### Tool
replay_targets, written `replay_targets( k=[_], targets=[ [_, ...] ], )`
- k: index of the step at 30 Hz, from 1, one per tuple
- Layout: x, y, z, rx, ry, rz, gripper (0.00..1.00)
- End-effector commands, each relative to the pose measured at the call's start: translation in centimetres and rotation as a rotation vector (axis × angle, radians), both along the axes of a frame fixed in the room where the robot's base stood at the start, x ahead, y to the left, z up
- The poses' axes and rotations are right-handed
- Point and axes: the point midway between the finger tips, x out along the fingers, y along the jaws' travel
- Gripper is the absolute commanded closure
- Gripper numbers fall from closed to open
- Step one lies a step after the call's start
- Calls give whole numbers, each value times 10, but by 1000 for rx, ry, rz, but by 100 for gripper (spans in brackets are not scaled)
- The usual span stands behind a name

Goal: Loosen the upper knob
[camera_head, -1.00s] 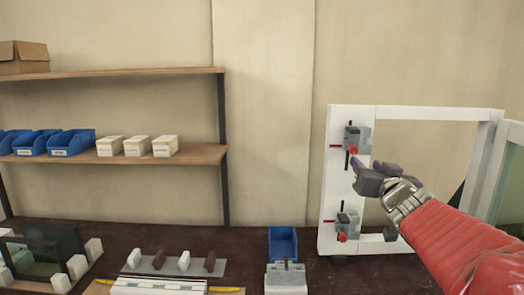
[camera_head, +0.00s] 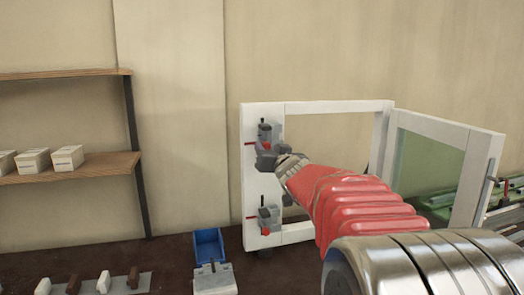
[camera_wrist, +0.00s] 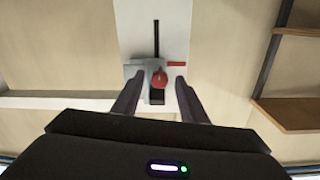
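The upper clamp (camera_head: 264,130) is a grey block with a dark upright bar on the left post of a white frame (camera_head: 249,180). In the wrist view its red upper knob (camera_wrist: 159,79) sits between the fingertips, with gaps on both sides. My gripper (camera_head: 266,155) is open in front of the upper clamp and hides most of that knob in the head view. The fingers also show in the wrist view (camera_wrist: 158,90), apart and not closed on the knob. The lower clamp (camera_head: 269,213) with its red knob (camera_head: 265,231) is below on the same post.
A glazed panel in a white frame (camera_head: 482,175) stands angled at the right. A blue bin (camera_head: 208,247) and a light block (camera_head: 215,280) are on the dark bench left of the post. Shelves (camera_head: 70,168) with white boxes are at the far left.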

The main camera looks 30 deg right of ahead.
Motion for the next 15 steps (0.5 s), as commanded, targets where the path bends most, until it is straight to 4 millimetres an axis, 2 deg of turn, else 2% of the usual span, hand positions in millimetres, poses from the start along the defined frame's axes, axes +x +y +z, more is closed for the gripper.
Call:
replay_targets(
  k=[10,15],
  targets=[
    [3,-1,0,0,0,0,61],
    [3,-1,0,1,0,0,72]
  ],
)
